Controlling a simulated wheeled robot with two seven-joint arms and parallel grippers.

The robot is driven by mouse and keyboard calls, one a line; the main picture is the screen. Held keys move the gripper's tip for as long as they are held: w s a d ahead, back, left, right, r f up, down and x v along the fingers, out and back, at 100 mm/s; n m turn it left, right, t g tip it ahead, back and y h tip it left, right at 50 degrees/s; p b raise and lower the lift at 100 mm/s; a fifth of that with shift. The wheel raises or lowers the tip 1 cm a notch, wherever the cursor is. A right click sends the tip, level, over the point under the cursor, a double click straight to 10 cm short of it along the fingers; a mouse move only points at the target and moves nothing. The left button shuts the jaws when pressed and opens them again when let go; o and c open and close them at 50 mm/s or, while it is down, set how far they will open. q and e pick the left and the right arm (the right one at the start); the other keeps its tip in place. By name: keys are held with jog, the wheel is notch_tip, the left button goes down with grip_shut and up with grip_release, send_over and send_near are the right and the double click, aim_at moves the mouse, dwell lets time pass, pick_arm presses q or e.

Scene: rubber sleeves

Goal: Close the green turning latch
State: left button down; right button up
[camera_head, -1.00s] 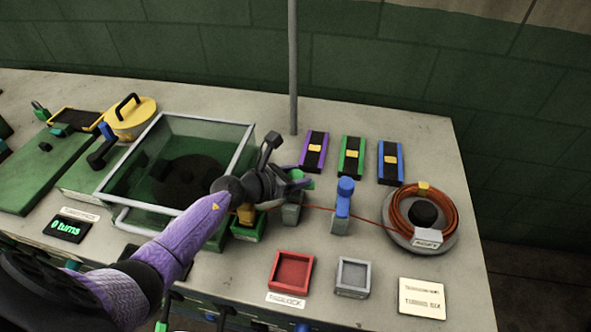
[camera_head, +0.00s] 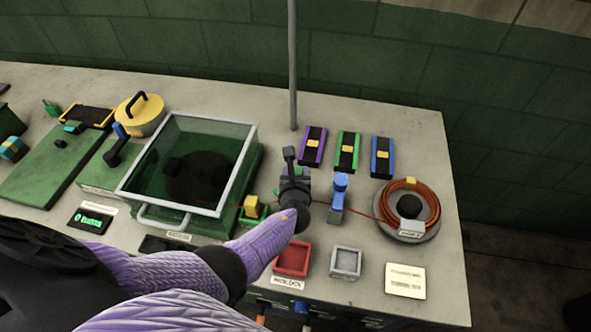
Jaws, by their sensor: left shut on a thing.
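My left gripper (camera_head: 294,178) reaches in from the lower left, and its wrist stands over the green turning latch (camera_head: 299,171). Only a small green part of the latch shows beside the dark fingers; the rest is hidden behind the gripper. The gripper is shut on the latch, though the fingertips are mostly covered. A blue-topped latch (camera_head: 339,188) on a grey post stands just right of the gripper, apart from it. My right gripper is not in view.
A glass-walled box (camera_head: 190,165) with a front handle stands left of the gripper, with a small yellow block (camera_head: 252,206) between. A red tray (camera_head: 292,259) and a grey tray (camera_head: 346,262) lie in front. An orange cable coil (camera_head: 409,212) is at right.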

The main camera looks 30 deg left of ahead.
pick_arm(q)
jog(key=n+g+y+b, duration=0.1)
jog(key=n+y, duration=0.1)
jog(key=shift+d+f+n+g+y+b, duration=0.1)
jog(key=shift+f+n+g+y+b, duration=0.05)
jog(key=shift+n+g+y+b, duration=0.2)
jog(key=n+g+y+b, duration=0.2)
jog(key=n, duration=0.1)
jog(key=shift+g+y, duration=0.25)
jog(key=shift+n+g+y+b, duration=0.4)
jog(key=shift+n+b, duration=0.05)
jog(key=shift+b, duration=0.3)
jog(key=shift+r, duration=0.2)
jog(key=shift+c, duration=0.7)
grip_release()
